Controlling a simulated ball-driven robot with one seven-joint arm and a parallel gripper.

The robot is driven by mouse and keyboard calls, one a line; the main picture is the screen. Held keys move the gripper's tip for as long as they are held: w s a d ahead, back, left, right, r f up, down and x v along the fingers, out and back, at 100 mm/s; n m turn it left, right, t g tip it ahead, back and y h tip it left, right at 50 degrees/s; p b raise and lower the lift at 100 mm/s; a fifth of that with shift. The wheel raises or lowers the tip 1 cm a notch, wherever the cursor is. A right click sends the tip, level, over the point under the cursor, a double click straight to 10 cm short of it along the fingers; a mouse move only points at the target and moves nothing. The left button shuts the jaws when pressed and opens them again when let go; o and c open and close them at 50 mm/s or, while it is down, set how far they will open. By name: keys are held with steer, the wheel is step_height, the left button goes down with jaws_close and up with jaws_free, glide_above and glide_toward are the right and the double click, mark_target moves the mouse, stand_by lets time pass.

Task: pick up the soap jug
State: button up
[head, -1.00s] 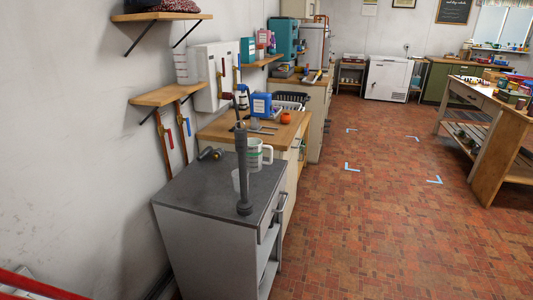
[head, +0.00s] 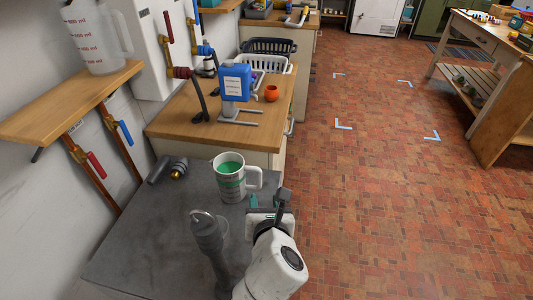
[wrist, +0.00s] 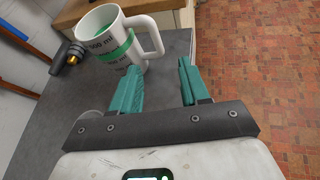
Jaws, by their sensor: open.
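The soap jug, a white measuring jug (head: 229,183) with green contents and a green band, stands upright on the grey counter top (head: 130,235). Its handle points right in the head view. My gripper (head: 268,203) is open and empty, low at the counter's right edge, to the right of and nearer than the jug. In the wrist view the jug (wrist: 105,45) is ahead and left, its handle (wrist: 152,35) just beyond the gap between my teal fingers (wrist: 160,70). The left finger overlaps the jug's lower part in the picture; I cannot tell whether they touch.
A grey post-like fitting (head: 207,240) stands left of my arm. A dark grey fitting with a brass end (head: 168,170) lies left of the jug. Open brick floor (head: 390,200) lies right.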

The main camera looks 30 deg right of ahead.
mark_target(259, 178)
steer(key=shift+n, duration=0.4)
steer(key=shift+w+r+b+x, duration=0.1)
steer(key=shift+r+x, duration=0.1)
steer(key=shift+x, duration=1.75)
steer(key=shift+w+r+b+x, duration=0.1)
steer(key=shift+w+r+x, duration=0.1)
steer(key=shift+x, duration=1.75)
steer(key=shift+w+r+b+x, duration=0.1)
steer(key=shift+r+x, duration=0.15)
steer(key=shift+x, duration=1.75)
steer(key=shift+a, duration=0.2)
steer(key=shift+c, duration=0.3)
jaws_close()
